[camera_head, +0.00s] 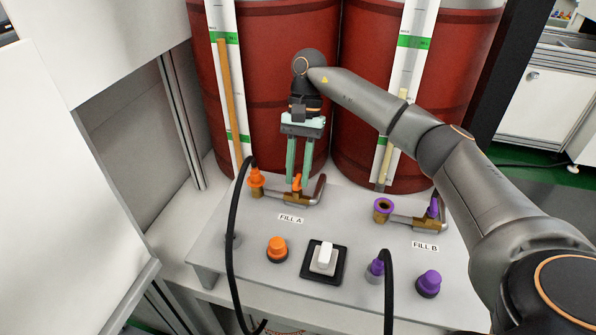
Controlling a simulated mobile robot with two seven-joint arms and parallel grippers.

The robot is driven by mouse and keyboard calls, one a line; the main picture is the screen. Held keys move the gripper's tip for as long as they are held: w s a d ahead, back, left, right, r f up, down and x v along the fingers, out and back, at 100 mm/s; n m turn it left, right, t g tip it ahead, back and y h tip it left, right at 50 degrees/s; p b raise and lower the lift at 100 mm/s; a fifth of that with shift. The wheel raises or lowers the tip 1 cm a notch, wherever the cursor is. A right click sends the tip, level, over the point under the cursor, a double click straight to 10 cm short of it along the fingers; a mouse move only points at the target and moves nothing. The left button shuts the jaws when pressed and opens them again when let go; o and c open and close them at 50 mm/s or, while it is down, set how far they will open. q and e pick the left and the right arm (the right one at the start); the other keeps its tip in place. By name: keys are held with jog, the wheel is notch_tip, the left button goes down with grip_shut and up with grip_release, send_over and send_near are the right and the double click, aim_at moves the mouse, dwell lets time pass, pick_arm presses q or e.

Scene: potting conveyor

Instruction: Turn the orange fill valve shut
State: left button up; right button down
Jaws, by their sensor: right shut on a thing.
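The orange fill valve (297,182) is a small orange handle on the brass pipe fitting behind the FILL A label (291,218). My right gripper (297,187) points down from above, with its two pale green fingers around the handle, and is shut on it. The fingers hide part of the handle. An orange hose coupling (256,178) sits on the left end of the same fitting. My left gripper is not in view.
The FILL B fitting (405,218) with its purple valve handle (434,207) stands to the right. In front are an orange cap (277,247), a white switch (325,257), a purple coupling (376,268) and a purple cap (429,282). Black hoses (231,240) arch up. Red drums (270,90) stand behind.

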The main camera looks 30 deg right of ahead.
jog(key=c, duration=0.9)
grip_release()
jog(key=shift+r, duration=0.1)
jog(key=p+v, duration=0.4)
jog(key=v, duration=0.8)
jog(key=shift+r, duration=0.2)
jog(key=shift+f, duration=0.1)
